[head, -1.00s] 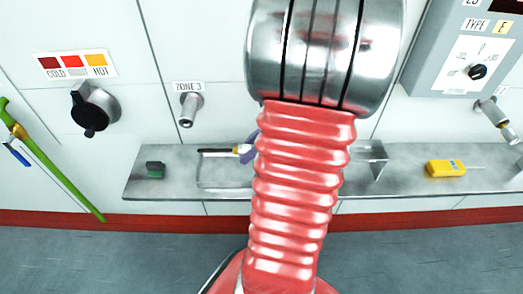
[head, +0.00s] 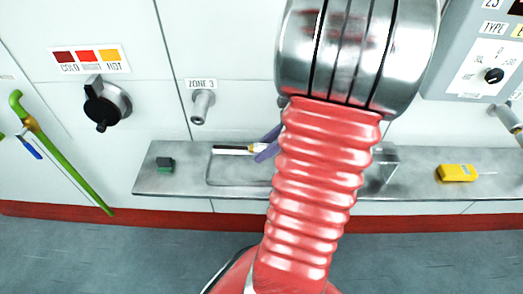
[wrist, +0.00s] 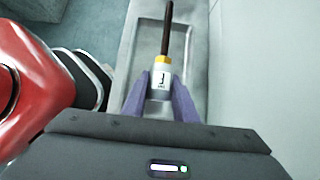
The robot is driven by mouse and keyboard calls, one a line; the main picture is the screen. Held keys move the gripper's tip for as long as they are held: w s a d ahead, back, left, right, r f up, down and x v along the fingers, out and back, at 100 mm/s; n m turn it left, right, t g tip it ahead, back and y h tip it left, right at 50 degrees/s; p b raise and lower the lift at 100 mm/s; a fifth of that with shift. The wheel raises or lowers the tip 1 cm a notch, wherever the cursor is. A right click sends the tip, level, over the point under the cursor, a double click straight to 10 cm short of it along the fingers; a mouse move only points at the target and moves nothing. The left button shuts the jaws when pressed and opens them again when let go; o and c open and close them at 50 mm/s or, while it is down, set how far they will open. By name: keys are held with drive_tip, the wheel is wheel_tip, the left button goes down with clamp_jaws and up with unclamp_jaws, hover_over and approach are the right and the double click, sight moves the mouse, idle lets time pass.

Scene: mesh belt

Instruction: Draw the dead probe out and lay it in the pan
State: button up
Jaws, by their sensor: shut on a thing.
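The probe has a dark rod, a yellow collar and a white body marked "J". In the wrist view the probe (wrist: 165,40) points away from me, its white body between the two purple fingers of my gripper (wrist: 162,88), which is shut on it. In the head view the probe (head: 232,150) lies roughly level over the pan (head: 208,172), a shallow grey tray on the shelf. I cannot tell whether it touches the pan floor. My gripper (head: 266,150) is mostly hidden behind my red arm, with a purple finger showing.
Above are the ZONE 3 fitting (head: 202,106), a black knob (head: 106,103) and a grey control box (head: 460,60). A green hooked rod (head: 62,155) leans at left.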

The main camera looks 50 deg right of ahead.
drive_tip(key=shift+f, duration=2.3)
drive_tip(key=o, duration=1.1)
drive_tip(key=shift+c, duration=0.2)
wheel_tip(320, 180, up, 10)
drive_tip(key=shift+f, duration=0.1)
